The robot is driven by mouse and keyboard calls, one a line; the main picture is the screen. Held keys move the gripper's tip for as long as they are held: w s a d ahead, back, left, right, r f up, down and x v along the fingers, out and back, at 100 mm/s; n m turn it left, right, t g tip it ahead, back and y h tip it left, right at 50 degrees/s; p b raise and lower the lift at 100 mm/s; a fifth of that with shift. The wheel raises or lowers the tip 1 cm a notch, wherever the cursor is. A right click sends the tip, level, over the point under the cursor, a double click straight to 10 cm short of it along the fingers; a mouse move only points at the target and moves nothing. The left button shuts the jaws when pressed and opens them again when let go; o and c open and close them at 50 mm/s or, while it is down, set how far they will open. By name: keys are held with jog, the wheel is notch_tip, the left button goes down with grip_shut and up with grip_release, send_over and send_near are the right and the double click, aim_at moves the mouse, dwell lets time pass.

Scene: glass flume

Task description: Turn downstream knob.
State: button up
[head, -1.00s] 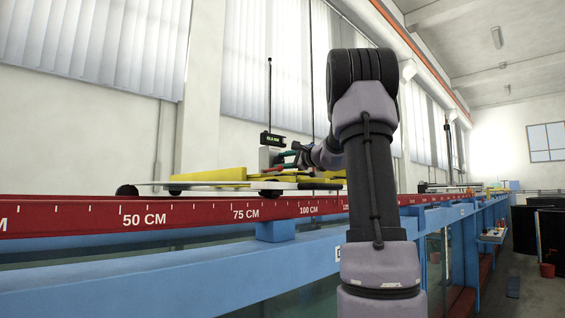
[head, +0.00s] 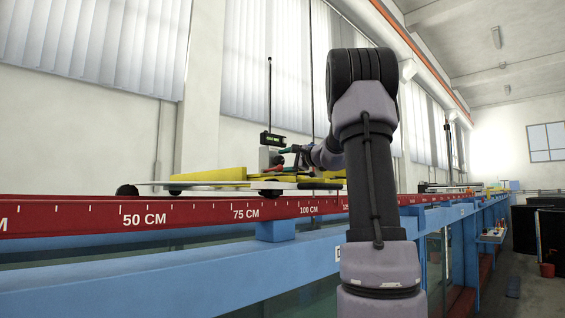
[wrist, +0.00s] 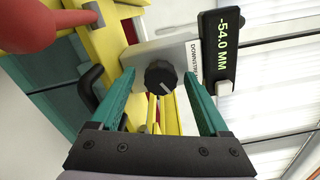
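My gripper (wrist: 158,90) is open, with one teal finger on each side of the knob in the wrist view and clear gaps to both. Whether the fingertips reach the knob's depth cannot be told. A black display (wrist: 228,45) beside the block reads -54.0 MM. In the head view my gripper (head: 290,152) is at the small instrument with the display (head: 272,139); the knob is too small to make out there.
The instrument sits on a yellow carriage (head: 215,175) over the red rail (head: 180,213) with its centimetre scale. A red rounded part (wrist: 30,22) and a black curved handle (wrist: 90,85) lie left of my gripper. Blue flume beams (head: 160,275) run below.

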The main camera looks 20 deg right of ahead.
jog(key=shift+s, duration=0.1)
jog(key=v, duration=1)
jog(key=shift+s+d+r, duration=0.1)
jog(key=shift+s, duration=0.2)
dwell(0.8)
jog(key=m, duration=0.5)
jog(key=shift+d+m, duration=0.2)
jog(key=shift+m, duration=0.1)
jog(key=shift+w, duration=0.2)
jog(key=shift+m, duration=0.3)
jog(key=x, duration=1)
jog(key=shift+w+a+f, duration=0.1)
jog(key=shift+w+f, duration=0.1)
jog(key=shift+w, duration=0.05)
